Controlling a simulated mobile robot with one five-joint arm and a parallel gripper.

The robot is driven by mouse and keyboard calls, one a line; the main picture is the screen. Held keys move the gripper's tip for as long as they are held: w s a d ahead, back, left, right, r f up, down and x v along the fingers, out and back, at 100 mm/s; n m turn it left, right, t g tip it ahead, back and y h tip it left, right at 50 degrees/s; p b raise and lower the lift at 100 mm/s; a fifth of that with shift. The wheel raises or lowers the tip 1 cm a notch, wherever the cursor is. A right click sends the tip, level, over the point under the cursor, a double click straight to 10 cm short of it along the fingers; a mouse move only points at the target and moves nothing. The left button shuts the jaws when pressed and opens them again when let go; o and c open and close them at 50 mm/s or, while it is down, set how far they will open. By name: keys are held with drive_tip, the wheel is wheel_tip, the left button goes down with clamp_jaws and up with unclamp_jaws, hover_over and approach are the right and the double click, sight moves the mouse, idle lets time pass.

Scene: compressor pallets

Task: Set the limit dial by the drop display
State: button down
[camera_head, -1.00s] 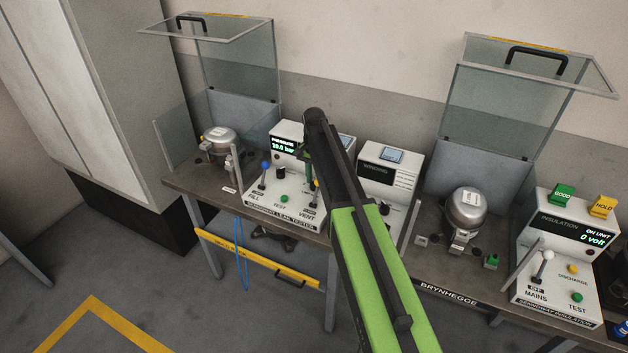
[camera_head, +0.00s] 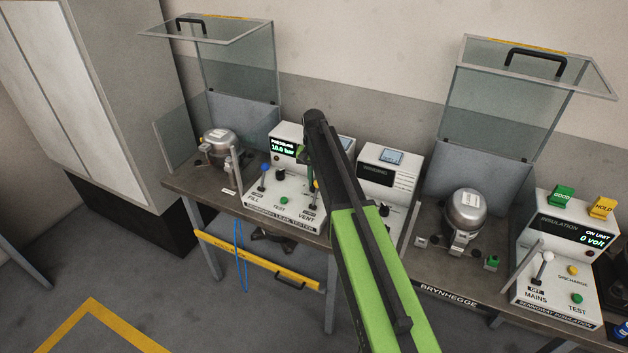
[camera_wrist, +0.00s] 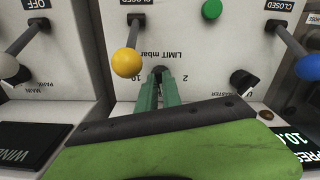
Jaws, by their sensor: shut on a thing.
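The limit dial (camera_wrist: 157,72) is a small dark knob under the label "LIMIT mbar" in the wrist view, where the panel shows upside down. The marks 10 and 2 stand on either side of it. My gripper's green fingers (camera_wrist: 158,88) are shut on the dial and hide much of it, so its pointer cannot be read. In the head view my arm covers the dial and part of the leak tester (camera_head: 285,200). The pressure display (camera_head: 283,146) reads 10.0 bar; it shows partly in the wrist view (camera_wrist: 292,138). The drop display cannot be read in either view.
A yellow-knobbed lever (camera_wrist: 126,62) stands close beside my fingers. A blue-knobbed lever (camera_wrist: 308,67) and a green button (camera_wrist: 212,9) are farther off. Both levers' labels say CLOSED. A compressor (camera_head: 220,146) stands left of the tester, under a raised clear guard (camera_head: 240,65).

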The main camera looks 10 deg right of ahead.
drive_tip(key=n, duration=0.4)
drive_tip(key=shift+s+d+n, duration=0.1)
drive_tip(key=shift+n, duration=0.3)
idle(0.4)
drive_tip(key=c, duration=1.5)
unclamp_jaws()
wheel_tip(320, 180, up, 17)
drive_tip(key=p, duration=1.7)
drive_tip(key=shift+r, duration=0.2)
